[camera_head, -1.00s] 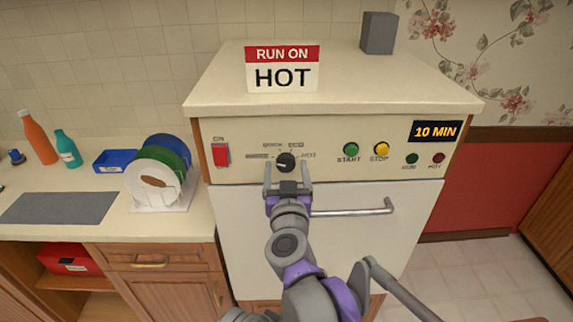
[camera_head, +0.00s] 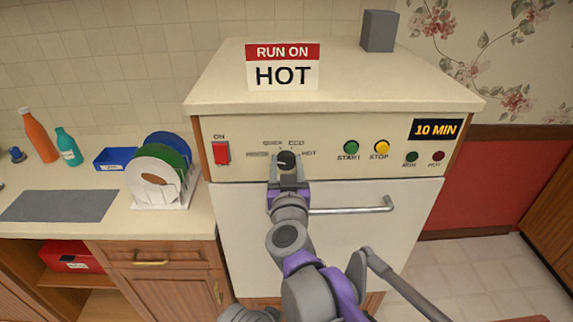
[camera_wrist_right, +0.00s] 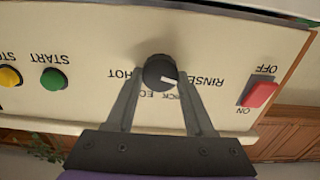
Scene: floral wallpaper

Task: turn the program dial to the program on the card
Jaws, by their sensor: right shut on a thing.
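The card (camera_head: 283,68) stands on top of the cream machine (camera_head: 320,210) and reads "RUN ON HOT". The black program dial (camera_head: 286,159) is on the front panel, with QUICK, ECO and HOT labels around it. In the right wrist view the dial (camera_wrist_right: 160,71) appears upside down, its white mark pointing toward the RINSE and QUICK side, away from HOT. My right gripper (camera_head: 288,174) is shut on the dial, one finger at each side. Its fingers also frame the dial in the right wrist view. My left gripper is not in view.
A red ON switch (camera_head: 221,152) is left of the dial. Green START (camera_head: 351,147) and yellow STOP (camera_head: 382,147) buttons are to its right, below left of a "10 MIN" display (camera_head: 436,129). A door handle (camera_head: 352,208) runs below. Plates in a rack (camera_head: 165,205) stand on the left counter.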

